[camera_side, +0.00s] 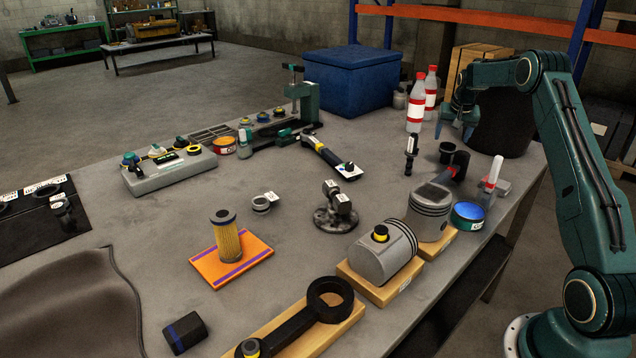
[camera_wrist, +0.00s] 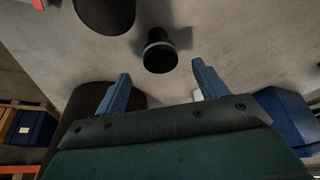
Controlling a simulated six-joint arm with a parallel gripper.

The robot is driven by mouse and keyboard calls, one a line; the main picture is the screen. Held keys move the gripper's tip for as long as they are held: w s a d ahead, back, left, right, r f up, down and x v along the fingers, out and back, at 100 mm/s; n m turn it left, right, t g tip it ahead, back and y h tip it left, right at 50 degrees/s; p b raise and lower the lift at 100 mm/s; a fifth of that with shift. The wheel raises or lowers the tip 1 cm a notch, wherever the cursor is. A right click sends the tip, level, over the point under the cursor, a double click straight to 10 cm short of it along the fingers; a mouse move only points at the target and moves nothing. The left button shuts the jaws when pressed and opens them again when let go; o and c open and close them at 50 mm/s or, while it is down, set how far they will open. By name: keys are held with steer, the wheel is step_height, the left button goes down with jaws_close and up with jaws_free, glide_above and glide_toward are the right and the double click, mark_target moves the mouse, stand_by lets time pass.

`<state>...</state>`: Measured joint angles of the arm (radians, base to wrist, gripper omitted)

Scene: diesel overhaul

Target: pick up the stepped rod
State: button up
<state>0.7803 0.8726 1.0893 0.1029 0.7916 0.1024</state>
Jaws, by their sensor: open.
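The stepped rod (camera_side: 410,152) looks like the slim black part with a light band, standing upright on the grey bench in the side view. In the wrist view it shows as a black stepped part with a pale ring (camera_wrist: 158,52), just beyond the gap between my fingertips. My gripper (camera_side: 454,128) is open and empty, with blue fingers, above the bench and to the right of the rod in the side view. Both fingers (camera_wrist: 161,72) show apart in the wrist view, and neither touches the rod.
A dark cup-like part (camera_side: 447,152) stands close to the right of the rod. Bottles with red labels (camera_side: 415,108) stand behind it, near a large black bin (camera_side: 500,125) and a blue crate (camera_side: 350,85). Pistons (camera_side: 428,212) are in front. Bench left of the rod is partly clear.

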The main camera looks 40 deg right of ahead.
mark_target(448, 145)
steer(key=shift+w+d+f, duration=0.15)
steer(key=shift+d+f, duration=0.05)
steer(key=shift+f, duration=0.35)
steer(key=shift+x, duration=2.6)
steer(key=c, duration=1.6)
steer(key=shift+w+r, duration=0.1)
steer(key=shift+r, duration=0.1)
jaws_close()
